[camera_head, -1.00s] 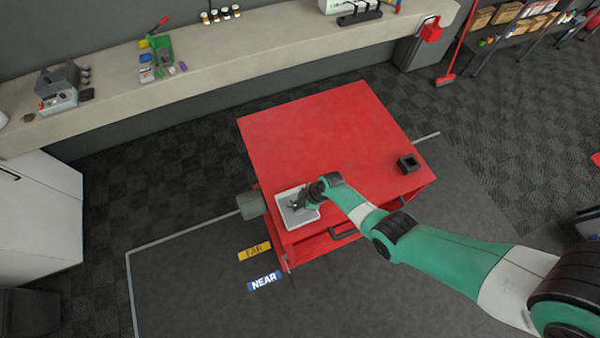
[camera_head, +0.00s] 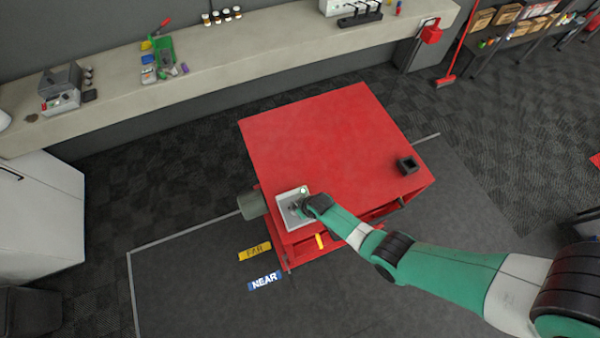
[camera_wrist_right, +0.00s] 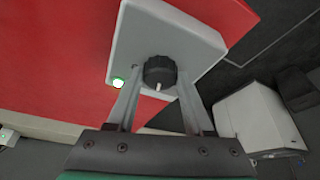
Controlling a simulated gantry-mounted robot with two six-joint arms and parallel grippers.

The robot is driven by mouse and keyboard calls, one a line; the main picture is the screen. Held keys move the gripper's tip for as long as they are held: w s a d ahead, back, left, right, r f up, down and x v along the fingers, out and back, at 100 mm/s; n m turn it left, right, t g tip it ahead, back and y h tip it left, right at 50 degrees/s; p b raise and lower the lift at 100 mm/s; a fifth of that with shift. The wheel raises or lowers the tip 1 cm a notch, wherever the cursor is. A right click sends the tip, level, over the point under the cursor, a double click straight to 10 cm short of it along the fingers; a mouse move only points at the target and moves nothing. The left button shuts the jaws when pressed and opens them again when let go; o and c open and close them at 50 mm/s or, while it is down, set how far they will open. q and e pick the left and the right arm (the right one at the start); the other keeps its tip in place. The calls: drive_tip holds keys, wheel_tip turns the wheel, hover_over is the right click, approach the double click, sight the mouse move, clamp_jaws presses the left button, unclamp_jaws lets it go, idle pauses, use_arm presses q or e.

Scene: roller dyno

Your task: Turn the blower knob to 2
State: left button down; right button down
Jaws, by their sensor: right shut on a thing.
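The blower knob (camera_wrist_right: 160,71) is a dark ribbed dial with a white pointer mark, on a light grey control box (camera_wrist_right: 165,30). In the right wrist view its pointer faces the bottom of the picture, toward my gripper's base. No numbers can be read. My right gripper (camera_wrist_right: 159,74) is shut on the knob, one finger on each side. In the head view the box (camera_head: 281,212) sits at the front left corner of the red cabinet, with my right gripper (camera_head: 297,208) over it. A small green lamp (camera_wrist_right: 118,82) glows on the box. My left gripper is not in view.
The red cabinet (camera_head: 320,130) has a mostly clear top, with a small black open holder (camera_head: 407,164) at its right. A yellow piece (camera_head: 320,241) shows at its front. FAR (camera_head: 254,251) and NEAR (camera_head: 264,281) labels lie on the floor. A long bench (camera_head: 210,65) runs behind.

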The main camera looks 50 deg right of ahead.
drive_tip(key=m, duration=0.1)
drive_tip(key=m+h+b, duration=0.1)
drive_tip(key=m, duration=0.1)
drive_tip(key=shift+w+a+m+g, duration=0.1)
drive_tip(key=shift+a+m+g, duration=0.05)
drive_tip(key=shift+m+g, duration=0.15)
drive_tip(key=shift+m+g+h, duration=0.3)
drive_tip(key=shift+m+h, duration=0.5)
drive_tip(key=shift+m, duration=1)
drive_tip(key=shift+c, duration=1.4)
unclamp_jaws()
drive_tip(key=shift+r, duration=0.1)
